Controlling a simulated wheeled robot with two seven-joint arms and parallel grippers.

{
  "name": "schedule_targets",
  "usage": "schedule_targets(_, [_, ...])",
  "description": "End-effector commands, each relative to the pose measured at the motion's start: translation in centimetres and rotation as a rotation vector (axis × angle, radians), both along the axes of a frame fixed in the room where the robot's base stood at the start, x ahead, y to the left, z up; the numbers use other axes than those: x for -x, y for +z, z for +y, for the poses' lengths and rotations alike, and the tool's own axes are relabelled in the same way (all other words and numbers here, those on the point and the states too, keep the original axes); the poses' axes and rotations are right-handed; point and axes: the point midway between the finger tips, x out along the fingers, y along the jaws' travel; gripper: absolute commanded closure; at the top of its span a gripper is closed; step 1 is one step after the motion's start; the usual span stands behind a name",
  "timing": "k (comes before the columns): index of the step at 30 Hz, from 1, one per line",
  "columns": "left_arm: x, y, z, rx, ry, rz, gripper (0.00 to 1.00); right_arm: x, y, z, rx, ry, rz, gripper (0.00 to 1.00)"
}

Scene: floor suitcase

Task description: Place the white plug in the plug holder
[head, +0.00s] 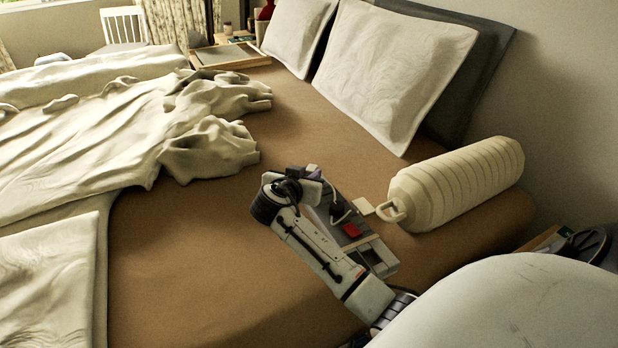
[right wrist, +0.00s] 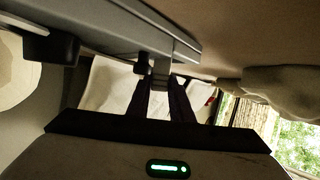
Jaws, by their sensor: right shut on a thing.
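A grey plug holder (head: 385,262) lies on the brown bed, with a red block (head: 352,230) and dark pieces on it. Its grey side edge crosses the top of the right wrist view (right wrist: 110,35). My right gripper (head: 332,203) is over the holder's far left part. In the right wrist view its dark fingers (right wrist: 163,98) are shut on a small light grey piece (right wrist: 160,74), right against the holder's edge. I cannot tell whether this piece is the white plug or how it sits. A small pale square piece (head: 363,207) shows beside the holder's far edge. My left gripper is out of view.
A cream ribbed cylinder (head: 465,183) with a handle lies right of the holder. White pillows (head: 395,70) lie behind, and a crumpled blanket (head: 90,140) covers the left. The brown sheet (head: 200,270) left of my arm is clear.

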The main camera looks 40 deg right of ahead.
Motion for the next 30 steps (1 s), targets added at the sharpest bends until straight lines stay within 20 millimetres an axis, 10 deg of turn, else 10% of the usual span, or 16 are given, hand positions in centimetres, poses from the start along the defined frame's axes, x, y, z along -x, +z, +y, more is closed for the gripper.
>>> schedule_targets(11, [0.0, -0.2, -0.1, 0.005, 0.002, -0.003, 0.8, 0.0, -0.7, 0.0, 0.0, 0.0, -0.002, 1.0])
schedule_targets(12, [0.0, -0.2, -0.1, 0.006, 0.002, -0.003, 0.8, 0.0, -0.7, 0.0, 0.0, 0.0, -0.002, 0.79])
schedule_targets(15, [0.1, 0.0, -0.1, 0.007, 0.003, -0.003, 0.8, 0.0, -0.6, 0.0, 0.0, 0.0, -0.002, 0.62])
schedule_targets(30, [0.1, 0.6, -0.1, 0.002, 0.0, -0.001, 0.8, 0.7, 0.4, 1.5, -0.003, 0.002, -0.001, 0.62])
